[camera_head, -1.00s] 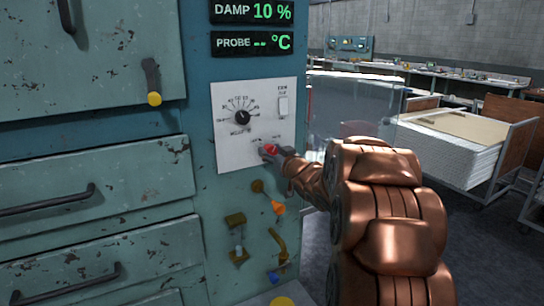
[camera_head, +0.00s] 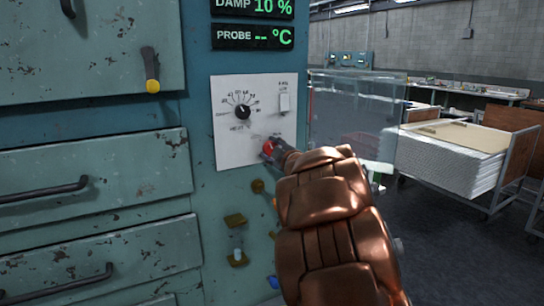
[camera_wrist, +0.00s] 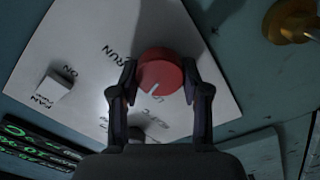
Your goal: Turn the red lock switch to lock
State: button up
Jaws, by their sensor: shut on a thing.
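The red lock switch (camera_wrist: 166,70) is a round red knob with a white pointer line, on a white panel (camera_wrist: 70,75). In the wrist view the pointer aims down and left, away from the word RUN and towards lettering partly hidden by the knob and fingers. My gripper (camera_wrist: 160,80) has one dark finger on each side of the knob and is shut on it. In the head view the knob (camera_head: 268,147) shows at the panel's lower right, with my gripper (camera_head: 274,150) at it. My arm hides part of the area below.
A black dial (camera_head: 242,112) and a white rocker switch (camera_head: 284,103) share the panel. Brass fittings (camera_head: 236,222) sit below. A clear pane (camera_head: 350,110) stands right of the cabinet, near my arm. A paper cart (camera_head: 460,160) stands farther right.

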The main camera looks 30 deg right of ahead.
jog(key=n+b, duration=0.1)
jog(key=n, duration=0.2)
jog(key=shift+f+b, duration=0.25)
jog(key=shift+b, duration=0.1)
jog(key=shift+r+n+b, duration=0.1)
jog(key=shift+n+b, duration=0.25)
jog(key=shift+n, duration=0.35)
jog(key=o, duration=1.1)
jog(key=shift+o, duration=0.2)
jog(key=shift+s, duration=0.1)
jog(key=s+a, duration=0.1)
jog(key=s, duration=1)
jog(key=shift+s, duration=0.4)
